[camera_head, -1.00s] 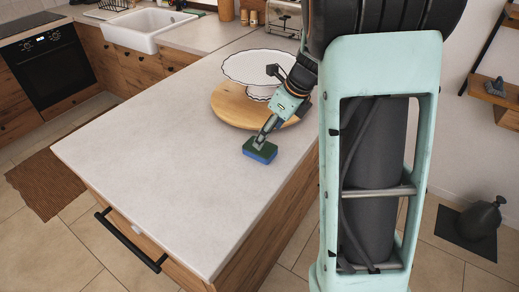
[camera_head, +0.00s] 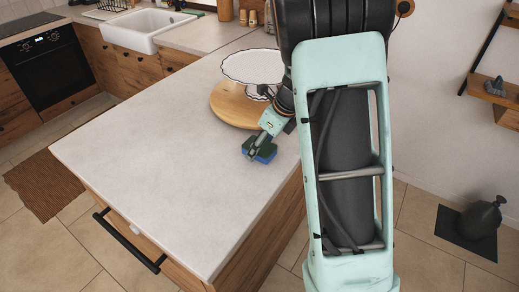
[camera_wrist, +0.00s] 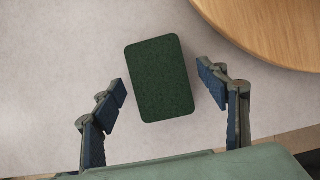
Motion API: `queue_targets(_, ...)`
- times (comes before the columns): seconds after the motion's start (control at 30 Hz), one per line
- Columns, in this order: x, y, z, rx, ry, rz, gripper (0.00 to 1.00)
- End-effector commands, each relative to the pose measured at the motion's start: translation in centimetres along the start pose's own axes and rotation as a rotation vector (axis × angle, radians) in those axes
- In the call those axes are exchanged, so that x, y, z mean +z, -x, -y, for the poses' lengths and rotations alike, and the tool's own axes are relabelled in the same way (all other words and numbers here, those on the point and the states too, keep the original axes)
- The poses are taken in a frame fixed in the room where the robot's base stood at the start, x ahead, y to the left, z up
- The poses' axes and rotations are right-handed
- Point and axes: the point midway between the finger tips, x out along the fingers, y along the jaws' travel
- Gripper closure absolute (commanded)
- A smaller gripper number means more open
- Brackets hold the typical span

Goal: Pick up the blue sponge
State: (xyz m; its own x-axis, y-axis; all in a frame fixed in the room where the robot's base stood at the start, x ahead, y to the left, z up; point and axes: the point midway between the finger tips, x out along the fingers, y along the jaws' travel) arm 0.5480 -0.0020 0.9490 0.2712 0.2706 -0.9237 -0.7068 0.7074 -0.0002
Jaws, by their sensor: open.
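The sponge (camera_head: 264,152) lies flat on the pale countertop, near its right edge, with a dark green top and blue lower side. In the wrist view its dark green top (camera_wrist: 159,78) faces the camera, tilted slightly. My gripper (camera_head: 255,152) is right above the sponge in the head view and hides part of it. In the wrist view my gripper (camera_wrist: 164,88) is open, one finger on each side of the sponge's lower half, with a visible gap on both sides. Whether the fingertips are down at the sponge's height is hard to tell.
A round wooden board (camera_head: 232,106) with a white cake stand (camera_head: 252,66) stands just behind the sponge; the board's edge also shows in the wrist view (camera_wrist: 270,25). The countertop (camera_head: 150,150) is clear to the left and front. A sink (camera_head: 148,27) is farther back.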

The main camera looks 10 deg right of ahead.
Motion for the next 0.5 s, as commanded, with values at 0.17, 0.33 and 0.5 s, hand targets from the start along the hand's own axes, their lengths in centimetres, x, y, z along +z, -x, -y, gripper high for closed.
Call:
queue_targets(0.17,-0.13,-0.22,0.00,0.000,-0.001,0.000,0.33)
queue_targets(0.33,-0.20,-0.42,-0.02,0.001,0.000,0.000,0.33)
queue_targets(0.5,-0.20,-0.44,-0.03,0.001,0.000,0.000,0.33)
